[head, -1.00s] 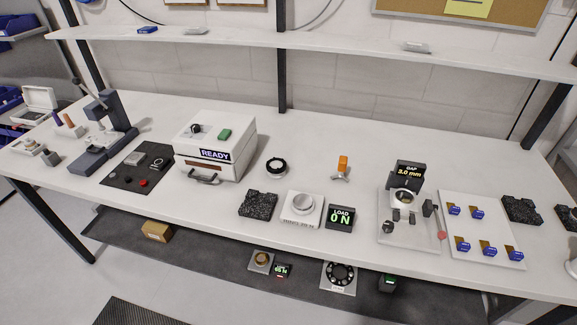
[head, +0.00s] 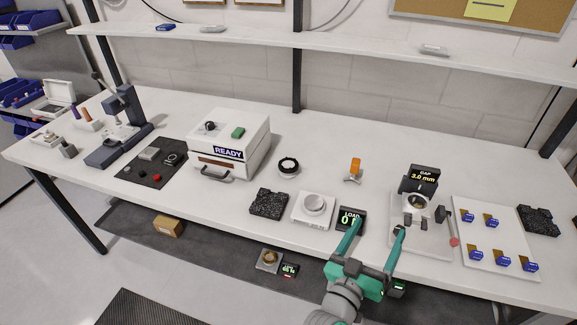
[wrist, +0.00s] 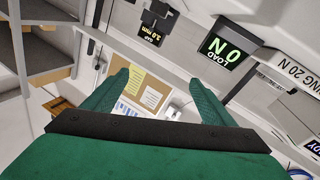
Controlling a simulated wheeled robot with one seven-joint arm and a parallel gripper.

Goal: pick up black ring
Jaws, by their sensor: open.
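A round black ring (head: 288,166) with a pale centre stands on the white table, right of the white READY box. A smaller dark ring (head: 171,158) lies on the black mat at the left; I cannot tell which of the two is meant. My gripper (head: 379,227) is open and empty, with its green fingers spread at the table's front edge. It is to the right of and nearer than the black ring, in front of the LOAD display (head: 351,219). The open fingers also show in the wrist view (wrist: 158,77), where I make out no black ring.
The gap fixture (head: 420,225) with its 3.0 mm display is just right of my gripper. The READY box (head: 228,142) stands left. Bare table lies behind the ring.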

